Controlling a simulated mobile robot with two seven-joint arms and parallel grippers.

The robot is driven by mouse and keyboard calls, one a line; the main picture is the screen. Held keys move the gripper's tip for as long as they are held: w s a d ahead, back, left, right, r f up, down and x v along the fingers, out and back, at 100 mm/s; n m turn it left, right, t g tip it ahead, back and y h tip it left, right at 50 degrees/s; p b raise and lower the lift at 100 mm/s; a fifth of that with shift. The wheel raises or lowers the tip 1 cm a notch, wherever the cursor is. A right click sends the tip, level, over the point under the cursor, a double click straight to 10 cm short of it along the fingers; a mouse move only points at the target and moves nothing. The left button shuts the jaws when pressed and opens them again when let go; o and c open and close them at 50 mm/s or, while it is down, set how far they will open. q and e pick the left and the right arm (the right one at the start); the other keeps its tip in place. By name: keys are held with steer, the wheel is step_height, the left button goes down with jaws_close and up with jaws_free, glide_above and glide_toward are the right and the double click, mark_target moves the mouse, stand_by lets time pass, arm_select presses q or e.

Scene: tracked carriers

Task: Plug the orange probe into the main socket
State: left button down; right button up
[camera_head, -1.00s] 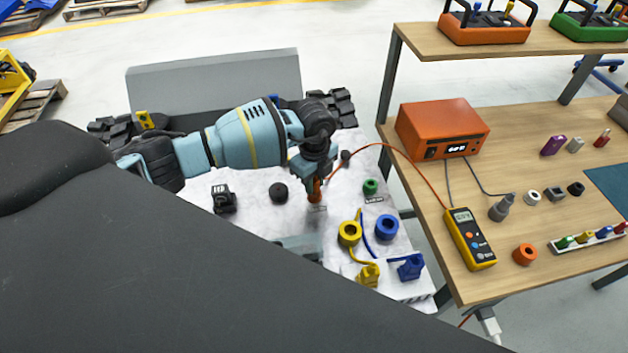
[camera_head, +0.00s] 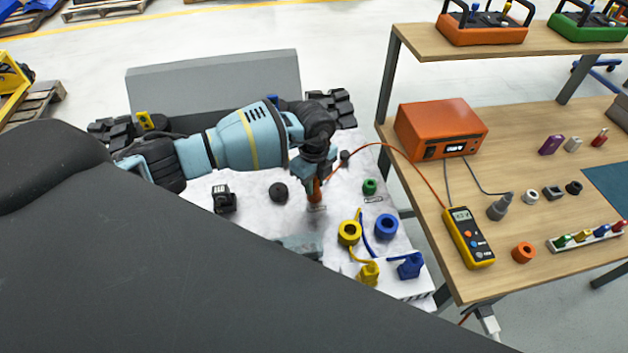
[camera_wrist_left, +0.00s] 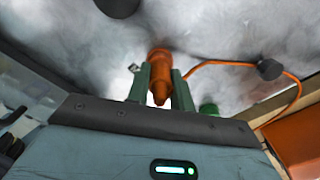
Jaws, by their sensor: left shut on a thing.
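My left gripper (camera_head: 315,186) is shut on the orange probe (camera_head: 315,196), low over the white top of the carrier (camera_head: 240,240). In the left wrist view, the orange probe (camera_wrist_left: 159,72) stands between the two green fingers (camera_wrist_left: 160,90), its narrow end towards the camera. A small pale label (camera_head: 317,208) lies just below the probe. I cannot identify the main socket; the gripper and probe may hide it. I cannot tell whether the probe touches the surface.
The carrier top also bears a green round part (camera_head: 370,186), a yellow ring (camera_head: 349,232), a blue ring (camera_head: 386,226) and a black round part (camera_head: 278,192). A wooden bench (camera_head: 490,285) with a yellow meter (camera_head: 467,237) stands right. My dark body covers the lower left.

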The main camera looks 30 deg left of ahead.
arm_select(q)
steer(key=c, duration=1.1)
jaws_free()
steer(key=shift+f, duration=0.1)
steer(key=shift+c, duration=0.2)
step_height(320, 180, up, 8)
steer(key=shift+f, duration=0.1)
steer(key=shift+s, duration=0.1)
